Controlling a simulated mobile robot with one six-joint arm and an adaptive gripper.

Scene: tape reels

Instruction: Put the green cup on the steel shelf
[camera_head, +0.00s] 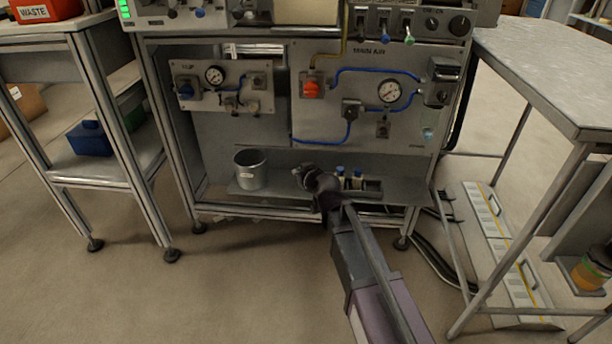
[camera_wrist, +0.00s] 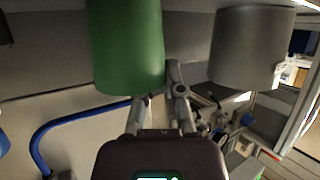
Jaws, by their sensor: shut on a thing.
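The green cup (camera_wrist: 125,50) fills the upper left of the wrist view, which looks upside down. My gripper (camera_wrist: 167,85) is shut on the cup at its side near the rim; one finger is partly hidden by the cup. In the head view my gripper (camera_head: 315,180) is over the low steel shelf (camera_head: 280,190) of the test rig, and I cannot make out the cup there. The shelf also shows in the wrist view (camera_wrist: 187,45). Whether the cup touches the shelf is hidden.
A grey metal cup (camera_head: 250,170) stands on the shelf left of my gripper; it also shows in the wrist view (camera_wrist: 248,48). Small bottles in a tray (camera_head: 373,186) are close on the right. A panel with blue hoses (camera_head: 375,75) rises behind the shelf.

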